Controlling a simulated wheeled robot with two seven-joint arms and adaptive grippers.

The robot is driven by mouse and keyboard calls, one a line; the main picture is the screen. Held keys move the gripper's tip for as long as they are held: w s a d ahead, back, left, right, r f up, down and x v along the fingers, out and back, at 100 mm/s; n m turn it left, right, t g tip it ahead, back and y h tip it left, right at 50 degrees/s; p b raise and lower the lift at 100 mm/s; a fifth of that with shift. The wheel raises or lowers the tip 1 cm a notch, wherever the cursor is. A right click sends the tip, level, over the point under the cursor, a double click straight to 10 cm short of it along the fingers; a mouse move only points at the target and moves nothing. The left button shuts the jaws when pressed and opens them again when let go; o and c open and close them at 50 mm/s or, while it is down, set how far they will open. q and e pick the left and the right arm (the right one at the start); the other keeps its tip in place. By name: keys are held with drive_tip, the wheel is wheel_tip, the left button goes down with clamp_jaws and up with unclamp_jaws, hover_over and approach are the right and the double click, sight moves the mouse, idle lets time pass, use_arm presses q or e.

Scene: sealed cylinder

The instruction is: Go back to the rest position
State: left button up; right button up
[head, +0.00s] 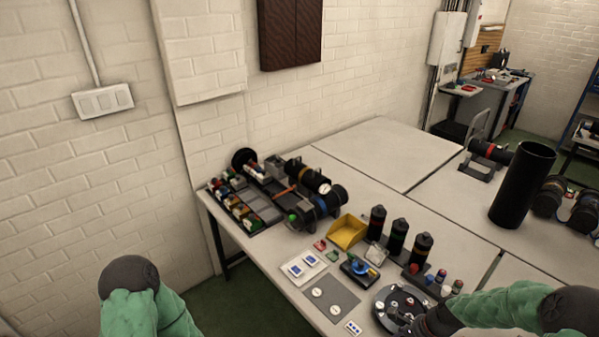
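My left arm (145,305) shows at the lower left, in front of the wall and the floor, clear of the table; its gripper is out of the frame. My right arm (500,303) comes in from the right at the bottom edge. Its dark wrist end (436,322) is over or beside a round dark flange plate (391,302) with light-coloured spots, at the table's near edge. The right fingers are too small and dark against the plate to make out, so I cannot tell whether they touch it or hold anything.
The white table (262,248) carries a parts tray (262,207), a yellow bin (347,231), several black bottles (397,236), white cards (303,267) and a grey mat (331,298). A tall black cylinder (521,185) stands at the right. The table's back part (375,150) is clear.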

drive_tip(key=s+a+f+n+g, duration=0.1)
drive_tip(key=s+a+f+n, duration=1.4)
drive_tip(key=a, duration=0.3)
wheel_tip(320, 180, down, 6)
drive_tip(key=w+a+b, duration=0.1)
drive_tip(key=b, duration=0.8)
drive_tip(key=shift+w+a, duration=0.1)
